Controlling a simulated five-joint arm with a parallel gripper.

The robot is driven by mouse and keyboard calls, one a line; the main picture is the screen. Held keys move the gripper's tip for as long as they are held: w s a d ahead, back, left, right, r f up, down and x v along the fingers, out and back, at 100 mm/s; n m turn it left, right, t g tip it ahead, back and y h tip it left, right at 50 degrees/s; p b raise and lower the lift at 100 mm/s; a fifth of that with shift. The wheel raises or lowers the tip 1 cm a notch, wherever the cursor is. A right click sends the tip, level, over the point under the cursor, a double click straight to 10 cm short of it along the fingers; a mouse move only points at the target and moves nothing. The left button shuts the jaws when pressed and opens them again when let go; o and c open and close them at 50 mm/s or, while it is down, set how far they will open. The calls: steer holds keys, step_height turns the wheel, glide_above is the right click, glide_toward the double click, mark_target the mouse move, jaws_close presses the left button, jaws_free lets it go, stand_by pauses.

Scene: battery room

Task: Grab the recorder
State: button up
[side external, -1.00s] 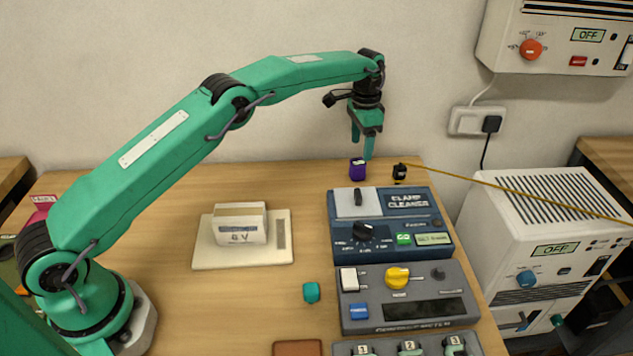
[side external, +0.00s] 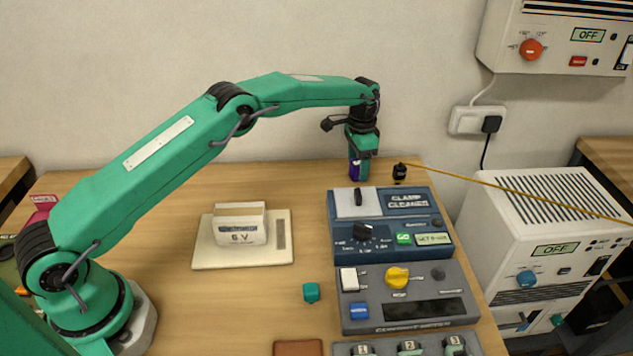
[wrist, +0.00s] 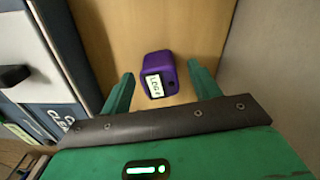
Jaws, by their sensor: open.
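A small purple block with a white label (wrist: 159,75), which I take for the recorder, stands on the wooden bench near the back wall. In the side view the purple block (side external: 354,172) is mostly hidden behind my fingers. My gripper (side external: 359,180) is open and pointing down at it. In the wrist view the block lies between the two fingers of my gripper (wrist: 160,73), with a visible gap on each side. Nothing is held.
A blue clamp cleaner (side external: 390,246) stands close in front of the block. A small black post (side external: 399,174) with a taut yellow cord is to its right. The wall is close behind. A white battery (side external: 240,224) sits on a pale plate at left, with free bench between.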

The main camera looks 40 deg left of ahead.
steer(key=shift+f, duration=0.55)
steer(key=shift+c, duration=0.2)
steer(key=c, duration=1.1)
